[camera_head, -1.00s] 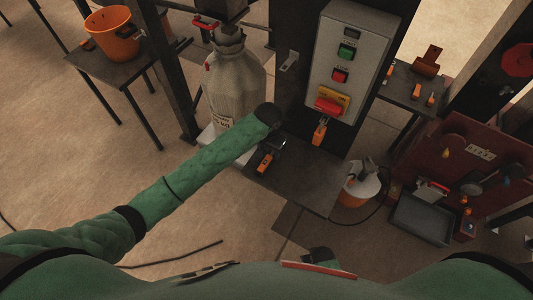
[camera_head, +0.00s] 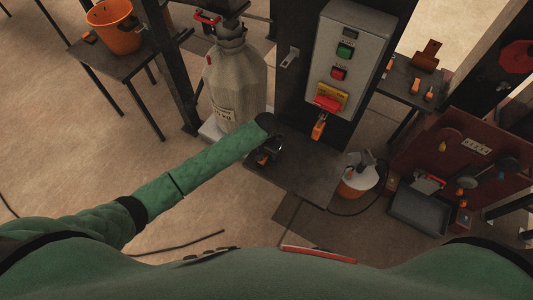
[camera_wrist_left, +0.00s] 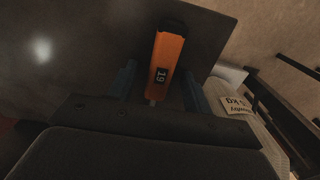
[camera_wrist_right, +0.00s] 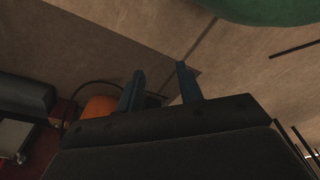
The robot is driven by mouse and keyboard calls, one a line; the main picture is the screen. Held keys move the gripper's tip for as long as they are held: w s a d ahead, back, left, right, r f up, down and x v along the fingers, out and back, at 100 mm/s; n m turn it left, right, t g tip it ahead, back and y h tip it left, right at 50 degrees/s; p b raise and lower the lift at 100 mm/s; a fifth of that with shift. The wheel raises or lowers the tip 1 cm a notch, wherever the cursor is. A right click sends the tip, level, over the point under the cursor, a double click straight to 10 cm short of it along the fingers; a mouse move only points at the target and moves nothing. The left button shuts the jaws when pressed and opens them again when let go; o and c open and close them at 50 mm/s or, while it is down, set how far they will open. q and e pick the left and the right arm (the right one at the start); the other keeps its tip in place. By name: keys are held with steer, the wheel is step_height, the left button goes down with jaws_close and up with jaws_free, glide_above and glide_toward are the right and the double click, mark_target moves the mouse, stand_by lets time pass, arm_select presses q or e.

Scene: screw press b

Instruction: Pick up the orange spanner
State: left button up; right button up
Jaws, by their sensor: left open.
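The orange spanner (camera_wrist_left: 168,58), marked 19, lies on the dark bench plate in the left wrist view, between the fingers of my left gripper (camera_wrist_left: 160,76). The fingers are open, one on each side, with gaps to the spanner. Its near end is partly hidden by the gripper body. In the head view my left gripper (camera_head: 268,152) is at the plate's left part, and mostly hides the spanner. My right gripper (camera_wrist_right: 158,78) is open and empty in the right wrist view, with floor beyond its fingers.
The dark plate (camera_head: 308,180) is clear to the right of my left gripper. A grey sack (camera_head: 234,85) stands behind the left forearm. A grey control box (camera_head: 345,65) rises behind the plate. A white and orange bucket (camera_head: 357,183) stands at its right.

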arm_select(q)
jaws_close()
stand_by(0.3)
